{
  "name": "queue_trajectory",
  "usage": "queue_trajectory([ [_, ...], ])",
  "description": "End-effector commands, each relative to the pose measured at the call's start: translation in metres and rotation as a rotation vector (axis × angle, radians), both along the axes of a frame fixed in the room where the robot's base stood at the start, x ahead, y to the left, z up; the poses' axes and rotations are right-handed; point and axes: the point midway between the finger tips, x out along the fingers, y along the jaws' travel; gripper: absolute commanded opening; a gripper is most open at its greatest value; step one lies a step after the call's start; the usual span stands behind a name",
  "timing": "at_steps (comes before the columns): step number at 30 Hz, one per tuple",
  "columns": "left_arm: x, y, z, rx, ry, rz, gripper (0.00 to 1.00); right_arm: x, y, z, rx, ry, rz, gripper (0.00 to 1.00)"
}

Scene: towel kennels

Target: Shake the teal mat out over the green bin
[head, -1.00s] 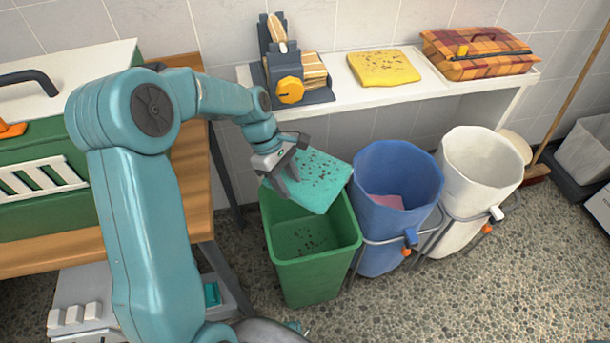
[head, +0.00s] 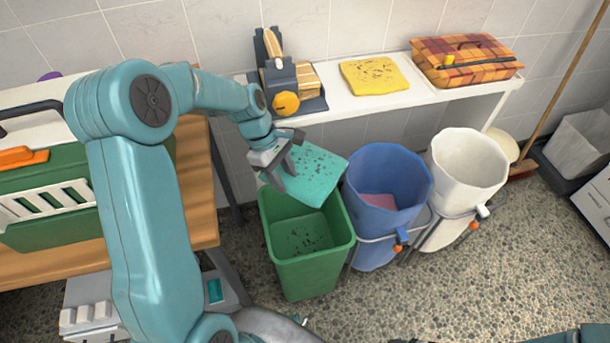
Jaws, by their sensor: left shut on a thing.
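The teal mat (head: 317,174) is speckled with dark bits. My left gripper (head: 277,176) is shut on its left edge. The mat is held tilted above the far part of the green bin's opening. The green bin (head: 308,265) stands on the floor, open at the top, with dark specks visible inside. The gripper's fingers partly hide the mat's left edge. My right gripper is not in view.
A blue bin (head: 375,235) with a pink cloth inside and a white bin (head: 465,170) stand to the right. A white shelf (head: 350,107) behind holds a yellow speckled mat (head: 375,76) and a plaid case (head: 465,60). A green kennel (head: 55,225) is at left.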

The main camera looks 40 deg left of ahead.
Motion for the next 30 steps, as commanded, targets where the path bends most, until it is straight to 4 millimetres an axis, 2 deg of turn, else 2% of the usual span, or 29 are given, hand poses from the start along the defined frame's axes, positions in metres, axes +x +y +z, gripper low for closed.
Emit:
queue_trajectory([
  [6, -0.001, 0.000, -0.061, -0.002, 0.004, 0.000, 0.02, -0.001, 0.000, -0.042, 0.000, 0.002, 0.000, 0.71],
  [8, 0.000, 0.000, -0.074, -0.001, 0.003, 0.001, 0.02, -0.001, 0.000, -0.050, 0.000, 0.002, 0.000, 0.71],
  [11, 0.000, 0.000, -0.069, 0.000, 0.000, 0.000, 0.02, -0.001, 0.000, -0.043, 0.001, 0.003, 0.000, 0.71],
  [18, 0.000, 0.000, -0.009, 0.001, -0.002, 0.001, 0.02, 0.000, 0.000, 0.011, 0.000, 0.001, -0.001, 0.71],
  [21, 0.000, 0.000, 0.003, 0.000, 0.000, 0.000, 0.02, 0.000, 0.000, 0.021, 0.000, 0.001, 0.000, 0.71],
  [23, 0.000, 0.000, -0.004, -0.001, 0.002, -0.001, 0.02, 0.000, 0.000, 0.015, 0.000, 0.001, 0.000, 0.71],
  [30, -0.001, 0.000, -0.072, -0.001, 0.003, 0.000, 0.02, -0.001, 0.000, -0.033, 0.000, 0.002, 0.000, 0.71],
])
